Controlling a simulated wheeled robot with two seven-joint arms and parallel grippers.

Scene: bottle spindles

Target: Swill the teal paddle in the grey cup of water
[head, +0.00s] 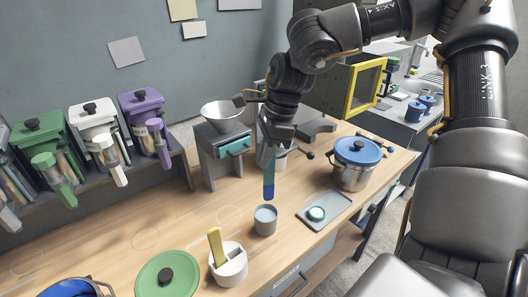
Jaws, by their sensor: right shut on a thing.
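My right gripper (277,138) is shut on the teal paddle (268,168) and holds it upright above the bench. The paddle's upper part is teal and its lower part is deep blue. The grey cup (265,226) stands on the wooden bench, just below the paddle in the head view. The paddle's lower end appears a little above the cup's rim, and apart from it. The water inside the cup is hard to make out. My left gripper is not in view.
A white holder (229,268) with a yellow paddle (216,246) stands front left of the cup. A grey tray (325,208) and a blue-lidded pot (356,165) are at the right. A grinder with a funnel (223,116) stands behind.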

